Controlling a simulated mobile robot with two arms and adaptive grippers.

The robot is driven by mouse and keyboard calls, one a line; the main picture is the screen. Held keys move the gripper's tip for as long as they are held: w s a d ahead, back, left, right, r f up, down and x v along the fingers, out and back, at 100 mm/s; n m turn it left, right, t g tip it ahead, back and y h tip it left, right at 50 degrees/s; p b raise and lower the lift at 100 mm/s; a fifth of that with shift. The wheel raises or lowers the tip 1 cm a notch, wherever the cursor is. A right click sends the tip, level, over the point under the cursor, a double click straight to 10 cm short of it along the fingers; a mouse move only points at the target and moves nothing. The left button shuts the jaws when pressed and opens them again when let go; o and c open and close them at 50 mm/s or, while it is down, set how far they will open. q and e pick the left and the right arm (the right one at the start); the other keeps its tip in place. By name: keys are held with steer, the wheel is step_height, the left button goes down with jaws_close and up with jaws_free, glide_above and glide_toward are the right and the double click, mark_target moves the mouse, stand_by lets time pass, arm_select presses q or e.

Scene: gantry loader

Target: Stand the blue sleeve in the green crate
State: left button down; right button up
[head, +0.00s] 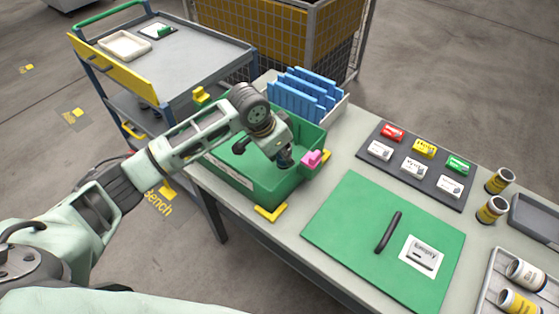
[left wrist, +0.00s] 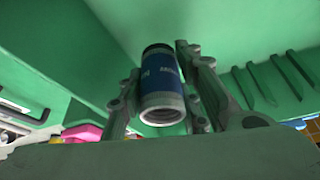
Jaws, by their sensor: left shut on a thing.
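The green crate (head: 225,182) stands at the left end of the bench. My left gripper (head: 285,158) reaches down inside the crate, near its right side. In the left wrist view, my left gripper (left wrist: 160,100) is shut on the blue sleeve (left wrist: 160,85), a short cylinder with a blue band, dark at one end and pale grey at the other. The green crate's inside (left wrist: 230,25) surrounds it in that view. Whether the sleeve touches the crate floor cannot be told. In the head view the gripper and arm mostly hide the sleeve. My right gripper is not in view.
A pink block (head: 312,160) sits by the crate's right wall. Blue dividers (head: 305,93) stand behind the crate. A dark mat (head: 420,167) with small coloured boxes, a green board (head: 345,240) and labelled cylinders (head: 492,209) lie to the right. A grey cart (head: 190,62) stands behind left.

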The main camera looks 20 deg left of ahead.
mark_target(283, 165)
arm_select(q)
steer(key=shift+f, duration=2)
steer(key=shift+d, duration=0.1)
steer(key=c, duration=1.3)
jaws_free()
steer(key=shift+f, duration=0.15)
steer(key=v, duration=1.2)
